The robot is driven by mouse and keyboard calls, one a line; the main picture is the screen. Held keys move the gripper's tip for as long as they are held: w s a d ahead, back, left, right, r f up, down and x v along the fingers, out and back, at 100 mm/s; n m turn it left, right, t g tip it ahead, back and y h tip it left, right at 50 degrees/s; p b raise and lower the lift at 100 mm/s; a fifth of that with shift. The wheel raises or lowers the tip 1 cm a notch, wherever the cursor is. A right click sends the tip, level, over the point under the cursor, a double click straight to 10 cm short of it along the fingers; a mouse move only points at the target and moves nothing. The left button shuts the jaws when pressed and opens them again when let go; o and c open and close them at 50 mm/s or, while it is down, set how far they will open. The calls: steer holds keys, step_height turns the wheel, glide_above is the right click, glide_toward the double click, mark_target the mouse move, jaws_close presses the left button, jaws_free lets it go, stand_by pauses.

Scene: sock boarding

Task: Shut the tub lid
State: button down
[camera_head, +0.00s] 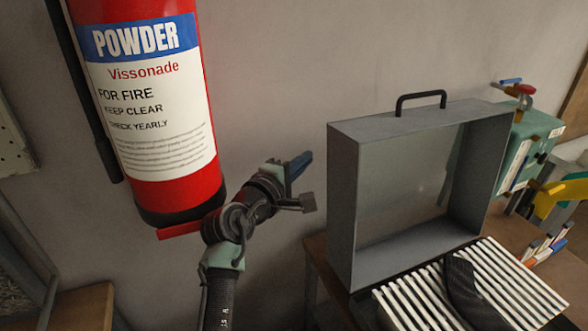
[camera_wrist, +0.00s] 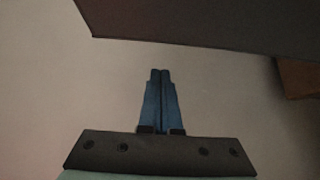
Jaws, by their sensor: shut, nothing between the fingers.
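The tub lid (camera_head: 345,200) is a grey, shallow metal box shape standing upright, its open hollow side facing me. A black handle (camera_head: 420,98) sits on its top edge. White slats (camera_head: 410,305) lie at its foot with a dark sock-like strip (camera_head: 462,285) across them; the tub's walls below are not clear to me. My gripper (camera_head: 301,160) is shut and empty, to the left of the lid and apart from it. In the wrist view its blue fingers (camera_wrist: 160,73) are together, below a dark flat panel (camera_wrist: 220,22) that looks like the lid.
A red fire extinguisher (camera_head: 150,110) hangs on the wall left of my arm. A brown table (camera_head: 318,250) bears the slats. A green box (camera_head: 530,140) and yellow item (camera_head: 560,195) stand at the right. Bare wall (camera_head: 290,80) lies between extinguisher and lid.

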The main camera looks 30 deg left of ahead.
steer(key=shift+w+d+r+p, duration=0.15)
steer(key=shift+d+p, duration=0.1)
steer(key=shift+d, duration=0.25)
steer(key=shift+w+d+f+p, duration=0.1)
steer(key=shift+w+d+p, duration=0.15)
steer(key=shift+d, duration=0.25)
steer(key=shift+w+d+r+p, duration=0.1)
steer(key=shift+d+p, duration=0.2)
steer(key=shift+d, duration=0.2)
steer(key=shift+d, duration=0.1)
